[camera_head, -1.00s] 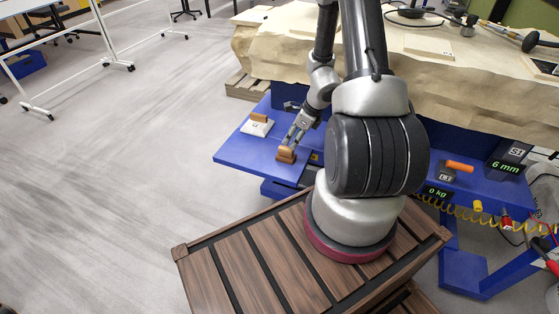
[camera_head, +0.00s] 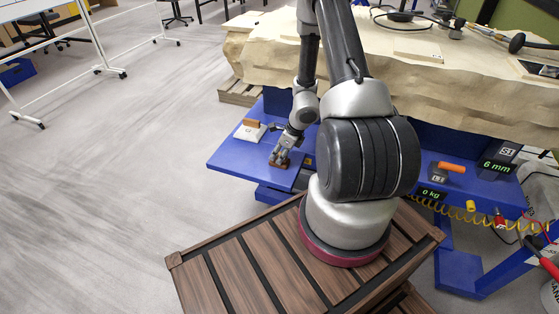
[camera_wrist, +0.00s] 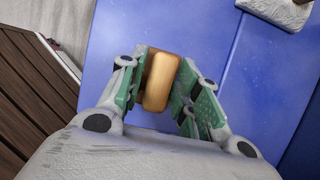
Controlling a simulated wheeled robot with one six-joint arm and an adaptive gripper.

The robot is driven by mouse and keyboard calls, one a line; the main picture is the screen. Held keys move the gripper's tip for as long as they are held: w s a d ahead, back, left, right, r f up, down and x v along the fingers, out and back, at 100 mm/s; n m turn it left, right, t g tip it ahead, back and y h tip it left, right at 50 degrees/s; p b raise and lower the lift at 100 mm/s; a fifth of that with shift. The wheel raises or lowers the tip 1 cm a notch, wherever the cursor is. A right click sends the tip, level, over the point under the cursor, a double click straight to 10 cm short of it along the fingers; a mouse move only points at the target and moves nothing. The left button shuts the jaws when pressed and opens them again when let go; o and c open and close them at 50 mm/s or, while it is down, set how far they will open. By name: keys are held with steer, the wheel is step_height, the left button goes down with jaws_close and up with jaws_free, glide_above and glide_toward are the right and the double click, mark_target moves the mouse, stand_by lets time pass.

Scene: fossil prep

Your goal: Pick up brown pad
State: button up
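The brown pad (camera_wrist: 162,82) is a small rounded block with a light tan top and darker brown sides. It lies between the two fingers of my gripper (camera_wrist: 165,85) in the wrist view, over a blue surface. The fingertips stand close along its left and right sides; I cannot tell whether they press on it. In the head view the gripper (camera_head: 280,157) points down over the pad (camera_head: 278,165), near the front edge of the blue shelf (camera_head: 235,157), and hides most of it.
The sand-coloured draped table (camera_head: 270,60) rises behind. An orange-handled item (camera_head: 451,167) is on the bench at right.

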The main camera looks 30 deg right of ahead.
mark_target(280, 153)
jaws_close()
step_height(280, 153, up, 10)
stand_by(0.5)
steer(key=shift+c, duration=2.2)
jaws_free()
jaws_close()
